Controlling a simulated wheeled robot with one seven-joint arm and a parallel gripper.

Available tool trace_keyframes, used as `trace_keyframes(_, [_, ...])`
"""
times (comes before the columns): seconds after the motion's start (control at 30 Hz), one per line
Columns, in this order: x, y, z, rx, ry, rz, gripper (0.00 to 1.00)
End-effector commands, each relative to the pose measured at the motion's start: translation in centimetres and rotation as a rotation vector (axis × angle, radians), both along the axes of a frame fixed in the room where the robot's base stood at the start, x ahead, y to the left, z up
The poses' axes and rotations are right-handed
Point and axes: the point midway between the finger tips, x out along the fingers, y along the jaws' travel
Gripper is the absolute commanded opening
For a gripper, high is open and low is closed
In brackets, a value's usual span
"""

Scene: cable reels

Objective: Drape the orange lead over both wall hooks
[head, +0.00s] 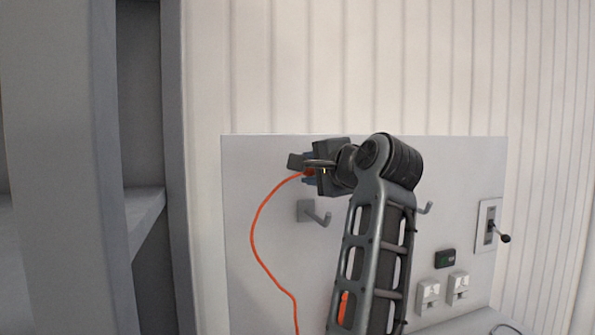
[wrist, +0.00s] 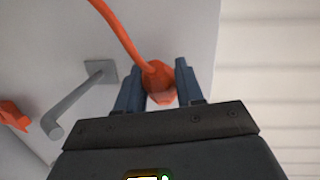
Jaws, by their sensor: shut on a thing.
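The orange lead (head: 253,235) hangs in a loose curve from my gripper (head: 306,172) down past the picture's bottom edge. In the wrist view, my gripper (wrist: 159,85) is shut on the lead's thick orange end (wrist: 158,77), between its two blue-grey fingers. The left wall hook (head: 315,213) is on the grey panel, just below my gripper; the lead is not on it. The right hook (head: 425,208) shows beside my arm, partly hidden. One grey hook (wrist: 75,103) shows left of the fingers in the wrist view.
The grey panel (head: 262,160) also bears a lever switch (head: 489,228), a small dark display (head: 445,258) and white sockets (head: 428,294). A grey shelf unit (head: 62,170) stands at left. An orange piece (wrist: 12,114) shows at the wrist view's left edge.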

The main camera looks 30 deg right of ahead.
Motion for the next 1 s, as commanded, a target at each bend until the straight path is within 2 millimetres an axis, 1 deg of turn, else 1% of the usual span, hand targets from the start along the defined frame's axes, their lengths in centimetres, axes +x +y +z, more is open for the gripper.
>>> trace_keyframes(0.03, [-0.2, -0.6, 0.2, 0.0, -0.001, -0.003, 0.0])
trace_keyframes(0.13, [-0.5, -1.5, 0.4, 0.001, -0.002, -0.003, 0.0])
trace_keyframes(1.0, [-2.8, -9.8, 0.3, 0.001, -0.001, -0.003, 0.0])
